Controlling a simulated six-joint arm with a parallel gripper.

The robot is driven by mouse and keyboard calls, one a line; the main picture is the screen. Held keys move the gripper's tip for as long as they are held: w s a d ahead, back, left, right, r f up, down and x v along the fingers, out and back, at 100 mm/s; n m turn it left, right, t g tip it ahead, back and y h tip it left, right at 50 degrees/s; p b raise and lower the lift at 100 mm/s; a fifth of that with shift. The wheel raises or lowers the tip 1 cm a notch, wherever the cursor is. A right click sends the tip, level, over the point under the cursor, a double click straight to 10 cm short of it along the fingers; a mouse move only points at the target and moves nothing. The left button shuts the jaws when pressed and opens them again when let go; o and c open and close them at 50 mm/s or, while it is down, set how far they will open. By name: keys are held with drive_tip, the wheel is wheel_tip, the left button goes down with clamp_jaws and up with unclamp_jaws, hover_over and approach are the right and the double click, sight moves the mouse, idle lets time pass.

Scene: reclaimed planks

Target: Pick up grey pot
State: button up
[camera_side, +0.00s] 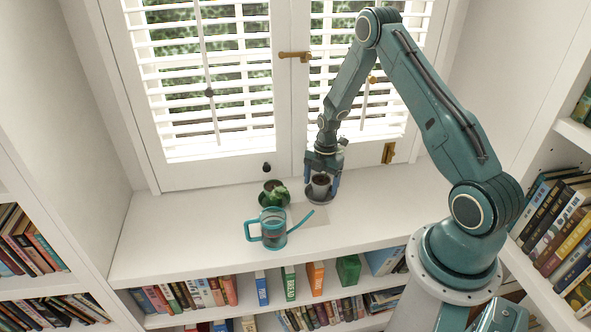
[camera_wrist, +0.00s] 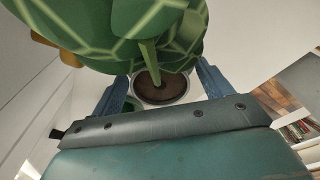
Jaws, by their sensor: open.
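The grey pot (camera_side: 320,190) stands upright on a dark saucer (camera_side: 320,200) on the white window shelf, with brown soil in it. In the wrist view its pale rim (camera_wrist: 186,97) surrounds the soil and a green stem. Large patterned green leaves (camera_wrist: 120,25) fill the top of that view; in the side view my gripper hides most of this plant. My gripper (camera_side: 322,182) points down at the pot. Its blue fingers are open, one on each side of the pot. I cannot tell whether either finger touches it.
A green pot (camera_side: 266,201) with a small plant stands close to the left. A teal watering can (camera_side: 272,236) is in front, its spout reaching right toward the grey pot. The window blinds (camera_side: 205,80) are behind. The shelf's left part is clear.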

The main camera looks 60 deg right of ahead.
drive_tip(key=c, duration=1.3)
drive_tip(key=shift+c, duration=0.2)
drive_tip(key=shift+r, duration=0.1)
wheel_tip(320, 180, up, 20)
drive_tip(key=shift+r, duration=0.2)
idle(0.5)
drive_tip(key=shift+r, duration=1.2)
